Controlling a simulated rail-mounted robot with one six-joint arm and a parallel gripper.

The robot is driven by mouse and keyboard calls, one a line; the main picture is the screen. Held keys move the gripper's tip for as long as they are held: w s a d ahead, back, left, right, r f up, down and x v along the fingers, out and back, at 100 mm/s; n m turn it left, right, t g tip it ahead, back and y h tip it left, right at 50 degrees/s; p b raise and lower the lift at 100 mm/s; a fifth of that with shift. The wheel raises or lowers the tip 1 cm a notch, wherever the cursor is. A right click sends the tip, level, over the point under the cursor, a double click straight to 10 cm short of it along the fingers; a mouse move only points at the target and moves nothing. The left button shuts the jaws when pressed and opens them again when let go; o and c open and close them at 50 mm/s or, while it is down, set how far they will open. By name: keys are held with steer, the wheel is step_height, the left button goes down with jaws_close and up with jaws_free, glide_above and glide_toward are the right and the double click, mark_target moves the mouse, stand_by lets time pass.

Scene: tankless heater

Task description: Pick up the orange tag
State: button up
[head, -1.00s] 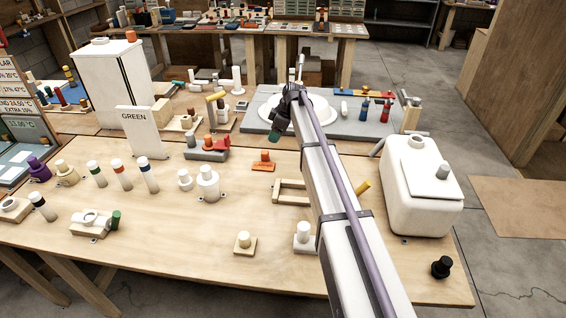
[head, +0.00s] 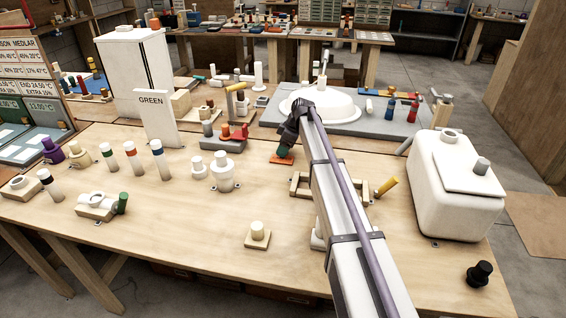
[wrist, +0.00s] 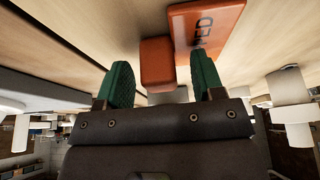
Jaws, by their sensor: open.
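The orange tag is a flat orange plate (wrist: 207,22) with dark lettering, partly cut off by the top edge of the wrist view, and a raised orange block (wrist: 157,62). The block lies between the lines of my gripper's two green fingers (wrist: 163,82), beyond their tips. The right finger overlaps the plate's lettering in the picture. In the head view my gripper (head: 283,150) is right over the tag (head: 280,159) and hides most of it. The jaws are apart and nothing is held. I cannot tell how much height is left between fingers and tag.
A grey base with a red part (head: 228,139) stands left of the tag. A wooden U-shaped frame (head: 298,187) lies close to its right, under my arm. White fittings (head: 222,172) stand front left. A white tank (head: 455,190) stands far right. The front middle of the table is mostly bare.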

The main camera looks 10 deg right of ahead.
steer(key=shift+r, duration=0.2)
steer(key=shift+c, duration=0.3)
jaws_close()
step_height(320, 180, up, 10)
steer(key=p, duration=1)
steer(key=shift+r, duration=0.15)
steer(key=shift+f, duration=0.2)
